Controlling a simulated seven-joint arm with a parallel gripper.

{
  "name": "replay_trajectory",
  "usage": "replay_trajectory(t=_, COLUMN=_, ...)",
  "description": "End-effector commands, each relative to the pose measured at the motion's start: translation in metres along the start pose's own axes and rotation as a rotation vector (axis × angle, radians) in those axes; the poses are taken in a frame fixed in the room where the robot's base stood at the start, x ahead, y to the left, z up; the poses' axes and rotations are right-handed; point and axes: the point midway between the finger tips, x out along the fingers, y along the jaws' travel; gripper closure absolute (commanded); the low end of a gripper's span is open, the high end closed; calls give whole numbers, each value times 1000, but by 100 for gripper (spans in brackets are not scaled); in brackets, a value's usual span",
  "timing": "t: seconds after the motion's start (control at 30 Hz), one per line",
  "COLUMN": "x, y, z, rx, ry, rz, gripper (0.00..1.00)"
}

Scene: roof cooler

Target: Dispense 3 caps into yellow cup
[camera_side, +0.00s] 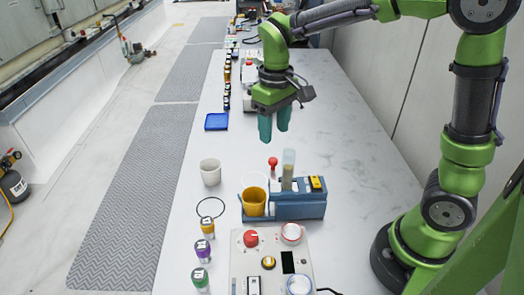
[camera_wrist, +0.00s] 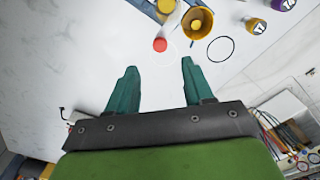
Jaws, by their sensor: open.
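The yellow cup (camera_side: 254,203) stands upright at the left end of a blue dispenser (camera_side: 300,207) on the white table. It also shows in the wrist view (camera_wrist: 211,26). A clear upright tube (camera_side: 288,165) rises from the dispenser; its contents look brownish, but I cannot make out single caps. A red ball knob (camera_side: 272,161) sits behind the dispenser and shows in the wrist view (camera_wrist: 160,45). My gripper (camera_side: 274,135) has teal fingers pointing down, open and empty. It is above the table, behind the knob and apart from it. The fingertips show in the wrist view (camera_wrist: 159,66).
A white cup (camera_side: 210,173) and a black ring (camera_side: 211,207) lie left of the dispenser. Several labelled bottles (camera_side: 204,250) stand at the front left. A control box (camera_side: 270,262) with buttons is in front. A blue tray (camera_side: 216,121) lies further back. The table's right side is clear.

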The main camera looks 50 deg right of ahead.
Motion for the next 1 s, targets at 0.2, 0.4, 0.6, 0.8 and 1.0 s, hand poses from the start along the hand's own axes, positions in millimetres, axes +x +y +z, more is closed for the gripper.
replay_trajectory(t=0.2, x=47, y=0, z=1, rx=-1, ry=-5, rz=1, gripper=48)
replay_trajectory(t=0.4, x=74, y=0, z=0, rx=0, ry=-3, rz=1, gripper=48)
replay_trajectory(t=0.6, x=83, y=0, z=0, rx=1, ry=0, rz=0, gripper=48)
replay_trajectory(t=0.8, x=83, y=0, z=0, rx=0, ry=1, rz=0, gripper=48)
replay_trajectory(t=1.0, x=83, y=0, z=0, rx=0, ry=0, rz=0, gripper=75)
